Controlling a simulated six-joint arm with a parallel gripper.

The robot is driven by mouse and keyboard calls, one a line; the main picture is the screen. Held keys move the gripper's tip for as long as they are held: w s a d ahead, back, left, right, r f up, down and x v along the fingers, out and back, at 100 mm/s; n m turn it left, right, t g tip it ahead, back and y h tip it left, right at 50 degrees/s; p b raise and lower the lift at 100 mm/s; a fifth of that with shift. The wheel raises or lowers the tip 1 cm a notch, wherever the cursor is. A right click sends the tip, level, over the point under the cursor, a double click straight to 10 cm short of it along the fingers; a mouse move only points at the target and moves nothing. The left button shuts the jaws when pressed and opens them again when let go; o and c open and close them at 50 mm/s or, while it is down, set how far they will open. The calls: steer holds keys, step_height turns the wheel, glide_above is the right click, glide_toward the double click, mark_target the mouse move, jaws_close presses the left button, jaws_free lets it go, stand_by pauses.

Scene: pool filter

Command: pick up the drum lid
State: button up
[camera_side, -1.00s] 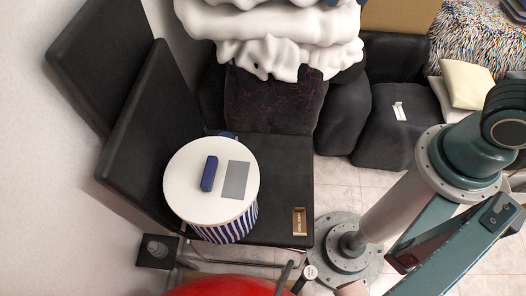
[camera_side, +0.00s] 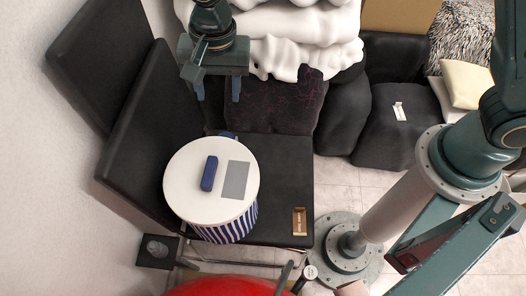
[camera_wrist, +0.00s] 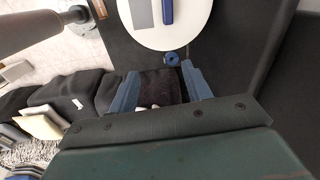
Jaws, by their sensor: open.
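The drum (camera_side: 229,228) has blue and white stripes and stands on a black seat. Its round white lid (camera_side: 185,163) is on top, with a dark blue bar-shaped handle (camera_side: 209,173) and a grey rectangle (camera_side: 236,180) on it. The lid (camera_wrist: 190,32) and part of the blue handle (camera_wrist: 167,12) also show at the top of the wrist view. My gripper (camera_side: 217,98) is open and empty, with its fingers pointing down, above and behind the lid in the side view. In the wrist view its two blue fingers (camera_wrist: 158,92) are apart with nothing held between them.
Black seat backs (camera_side: 150,125) stand left of the drum. A small brown box (camera_side: 299,221) lies on the seat's right part. White draped bedding (camera_side: 300,45) and black cushions are behind. A blue ring-like object (camera_wrist: 172,58) is beside the lid.

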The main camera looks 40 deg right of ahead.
steer(key=s+a+f+m, duration=0.2)
steer(key=a+f, duration=0.5)
steer(key=f, duration=0.2)
glide_above(209, 170)
steer(key=shift+g+h, duration=0.3)
steer(key=shift+g, duration=0.1)
steer(key=f, duration=0.7)
steer(key=shift+s+d, duration=0.1)
steer(key=shift+s, duration=0.1)
steer(key=shift+f, duration=0.55)
steer(key=shift+w+f, duration=0.2)
steer(key=shift+f, duration=2.4)
steer(key=shift+f, duration=0.1)
jaws_close()
step_height(209, 170, up, 20)
steer(key=shift+a, duration=0.2)
